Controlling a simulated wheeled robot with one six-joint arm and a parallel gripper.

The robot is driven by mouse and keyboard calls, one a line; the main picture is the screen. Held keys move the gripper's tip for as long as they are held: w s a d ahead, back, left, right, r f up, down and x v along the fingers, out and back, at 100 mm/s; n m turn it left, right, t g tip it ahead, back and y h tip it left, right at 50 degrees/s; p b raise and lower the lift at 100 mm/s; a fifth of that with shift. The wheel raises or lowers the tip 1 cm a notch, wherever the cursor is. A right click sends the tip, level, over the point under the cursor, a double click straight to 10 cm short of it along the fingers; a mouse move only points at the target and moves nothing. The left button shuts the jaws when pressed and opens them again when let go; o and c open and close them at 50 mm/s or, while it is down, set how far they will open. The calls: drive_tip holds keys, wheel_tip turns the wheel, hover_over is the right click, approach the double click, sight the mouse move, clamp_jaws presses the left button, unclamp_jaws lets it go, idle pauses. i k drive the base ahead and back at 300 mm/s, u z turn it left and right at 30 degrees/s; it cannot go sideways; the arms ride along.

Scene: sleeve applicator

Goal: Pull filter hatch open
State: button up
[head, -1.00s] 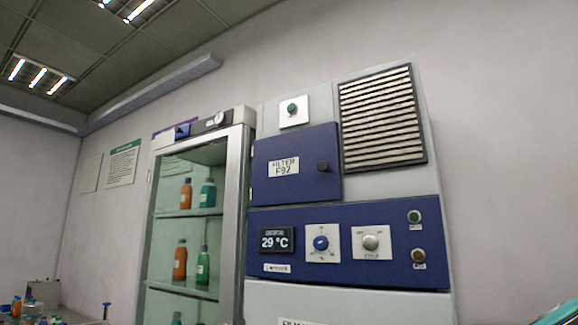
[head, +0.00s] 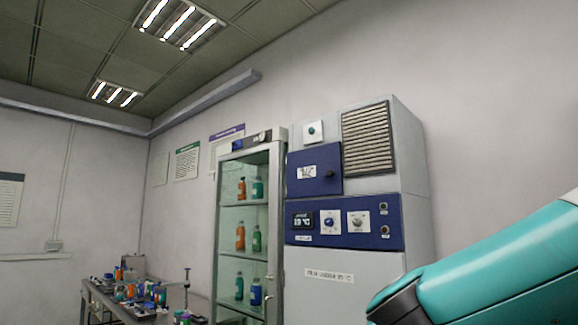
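The filter hatch (head: 309,183) is a dark blue square door on the upper front of a tall grey machine, left of a slatted vent. It looks shut. A dark round knob (head: 330,174) sits near its right edge, and a white label (head: 307,171) is on its face, too blurred to read here. Part of my teal arm shows at the lower right, well apart from the hatch. My gripper is outside the picture.
A glass-door cabinet (head: 243,238) with bottles stands directly left of the machine. Below the hatch is a blue control panel (head: 343,221) with a display and knobs. A cluttered table (head: 110,308) stands at the lower left. Bare wall lies to the right.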

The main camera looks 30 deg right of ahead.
sight(314, 172)
drive_tip(key=u, duration=0.7)
drive_tip(key=i, duration=1.2)
drive_tip(key=z, duration=0.6)
drive_tip(key=i, duration=0.65)
drive_tip(key=z, duration=0.7)
